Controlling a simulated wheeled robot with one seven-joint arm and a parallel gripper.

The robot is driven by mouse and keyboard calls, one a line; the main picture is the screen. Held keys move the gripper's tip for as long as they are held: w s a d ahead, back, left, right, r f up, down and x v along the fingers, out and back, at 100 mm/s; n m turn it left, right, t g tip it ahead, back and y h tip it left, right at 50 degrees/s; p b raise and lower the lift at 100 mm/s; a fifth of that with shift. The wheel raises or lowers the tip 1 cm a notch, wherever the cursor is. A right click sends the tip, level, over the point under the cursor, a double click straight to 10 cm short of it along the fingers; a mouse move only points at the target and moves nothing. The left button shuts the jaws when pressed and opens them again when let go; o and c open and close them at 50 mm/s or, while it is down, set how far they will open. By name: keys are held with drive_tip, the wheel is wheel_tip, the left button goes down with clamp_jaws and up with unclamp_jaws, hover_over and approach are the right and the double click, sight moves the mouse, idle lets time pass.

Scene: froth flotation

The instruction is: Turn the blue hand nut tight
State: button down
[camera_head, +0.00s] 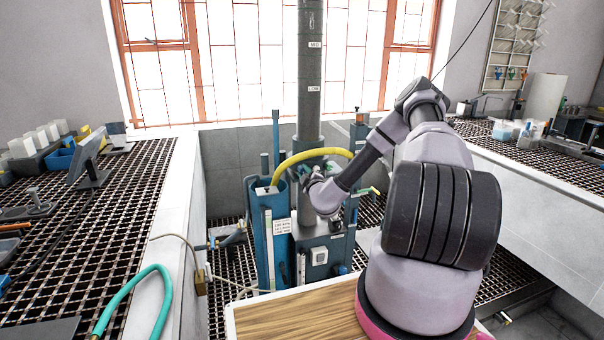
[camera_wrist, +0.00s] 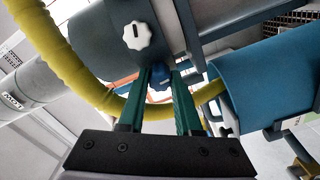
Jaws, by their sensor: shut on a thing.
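The blue hand nut (camera_wrist: 159,82) shows in the wrist view between the tips of my gripper's green fingers. My gripper (camera_wrist: 161,92) is shut on it, with one finger on each side. The fingers and the dark body behind cover part of the nut, so its threads and seating cannot be seen. In the head view the end of my arm reaches the flotation column (camera_head: 309,85) at its lower part. The nut and the fingertips cannot be made out there.
A white knob (camera_wrist: 136,36) sits just above the fingertips. A yellow hose (camera_wrist: 62,60) curves close around my gripper's left side, and a blue cylinder (camera_wrist: 275,80) stands close on the right. Grating-topped benches (camera_head: 135,185) flank the column.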

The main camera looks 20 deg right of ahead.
drive_tip(key=shift+w+a+r, duration=0.1)
drive_tip(key=shift+a+r, duration=0.1)
drive_tip(key=shift+r, duration=0.1)
drive_tip(key=c, duration=0.6)
unclamp_jaws()
drive_tip(key=shift+f, duration=0.15)
drive_tip(key=shift+d, duration=0.1)
drive_tip(key=shift+s, duration=0.25)
drive_tip(key=s, duration=1)
drive_tip(key=shift+s, duration=0.25)
